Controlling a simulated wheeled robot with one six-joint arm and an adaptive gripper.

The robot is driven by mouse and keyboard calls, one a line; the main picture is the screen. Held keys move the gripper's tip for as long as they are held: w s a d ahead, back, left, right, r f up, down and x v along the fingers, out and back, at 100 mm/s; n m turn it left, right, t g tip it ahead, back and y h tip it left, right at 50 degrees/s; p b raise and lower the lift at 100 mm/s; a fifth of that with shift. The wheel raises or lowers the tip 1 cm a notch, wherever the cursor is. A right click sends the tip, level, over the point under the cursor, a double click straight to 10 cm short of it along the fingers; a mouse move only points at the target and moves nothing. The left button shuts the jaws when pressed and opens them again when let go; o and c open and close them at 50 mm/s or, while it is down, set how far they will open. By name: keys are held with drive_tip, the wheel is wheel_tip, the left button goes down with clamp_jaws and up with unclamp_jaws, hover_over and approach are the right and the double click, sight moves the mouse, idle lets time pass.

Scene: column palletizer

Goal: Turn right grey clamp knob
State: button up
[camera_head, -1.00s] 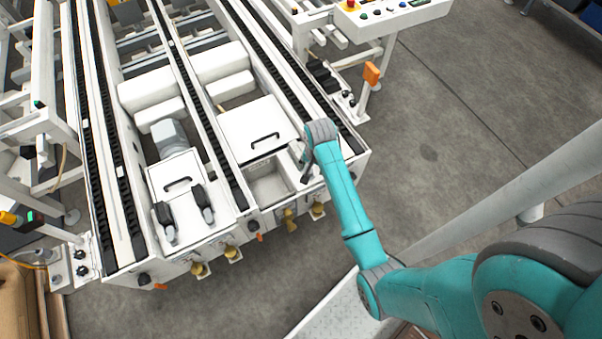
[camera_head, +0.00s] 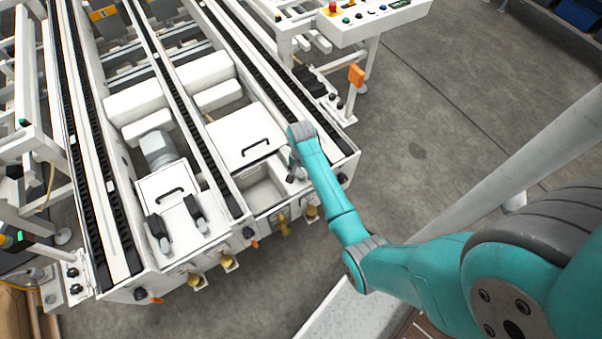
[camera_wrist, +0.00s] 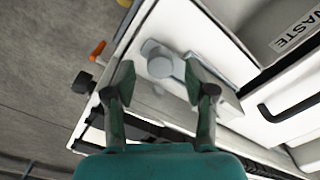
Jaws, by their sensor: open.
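The fingers are spread, and I see no clear contact with the knob. In the head view, my gripper (camera_head: 296,168) points down at the machine's right front part, beside an open bay. My wrist hides most of it there, and I cannot make out the knob clearly in that view.
A black knob (camera_wrist: 83,82) and an orange lever (camera_wrist: 98,50) stick out from the machine's edge. A white lid with a black handle (camera_head: 256,147) lies left of my wrist. Two black-and-grey clamps (camera_head: 197,212) stand further left. The floor at right is open.

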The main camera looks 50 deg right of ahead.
drive_tip(key=shift+f, duration=0.8)
drive_tip(key=shift+c, duration=0.2)
clamp_jaws()
